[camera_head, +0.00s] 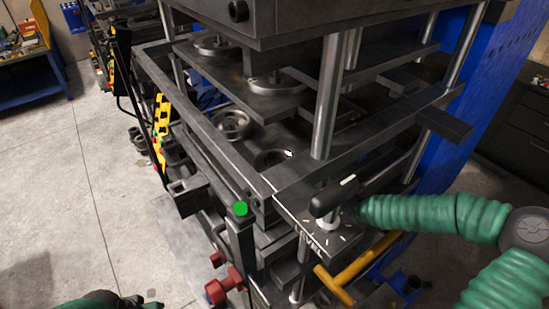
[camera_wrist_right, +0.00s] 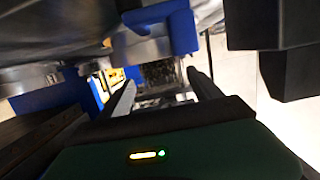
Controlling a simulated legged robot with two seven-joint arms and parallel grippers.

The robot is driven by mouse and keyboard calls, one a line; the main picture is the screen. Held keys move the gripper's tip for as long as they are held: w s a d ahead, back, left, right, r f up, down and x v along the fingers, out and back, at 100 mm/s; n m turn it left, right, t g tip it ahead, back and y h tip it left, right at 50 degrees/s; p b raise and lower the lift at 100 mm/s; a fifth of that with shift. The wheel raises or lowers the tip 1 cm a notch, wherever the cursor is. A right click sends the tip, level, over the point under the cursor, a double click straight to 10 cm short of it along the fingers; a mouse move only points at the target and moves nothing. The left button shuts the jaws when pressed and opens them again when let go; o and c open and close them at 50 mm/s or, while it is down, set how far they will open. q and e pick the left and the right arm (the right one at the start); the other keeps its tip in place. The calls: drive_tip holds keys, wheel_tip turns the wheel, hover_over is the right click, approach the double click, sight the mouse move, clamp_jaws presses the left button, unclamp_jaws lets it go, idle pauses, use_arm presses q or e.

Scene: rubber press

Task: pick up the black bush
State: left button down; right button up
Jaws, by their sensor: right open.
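I cannot pick out the black bush for certain. In the head view, a round metal ring-shaped part (camera_head: 232,124) sits in the press's lower plate, and a dark round opening (camera_head: 272,158) lies nearer me. In the right wrist view, the two fingers of the right gripper (camera_wrist_right: 160,78) stand apart, open. A dark speckled patch (camera_wrist_right: 158,73) shows beyond them; I cannot tell what it is. Only part of my left arm shows at the bottom left.
Steel columns (camera_head: 333,95) and the heavy upper platen (camera_head: 290,22) bound the press opening. A yellow handle (camera_head: 335,285), a red valve (camera_head: 222,287) and a green button post (camera_head: 240,209) stand at the front. A blue bench (camera_head: 30,80) is far left; the floor (camera_head: 80,160) between is mostly clear.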

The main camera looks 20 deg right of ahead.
sight(275, 158)
drive_tip(key=p+x, duration=0.1)
drive_tip(key=x, duration=0.1)
drive_tip(key=p+x, duration=0.1)
drive_tip(key=x, duration=0.1)
drive_tip(key=shift+w+a+r, duration=0.1)
drive_tip(key=shift+w+a, duration=0.05)
drive_tip(key=shift+w, duration=0.25)
drive_tip(key=shift+w+f, duration=0.3)
drive_tip(key=shift+r, duration=0.1)
drive_tip(key=c, duration=1.2)
drive_tip(key=shift+c, duration=1.1)
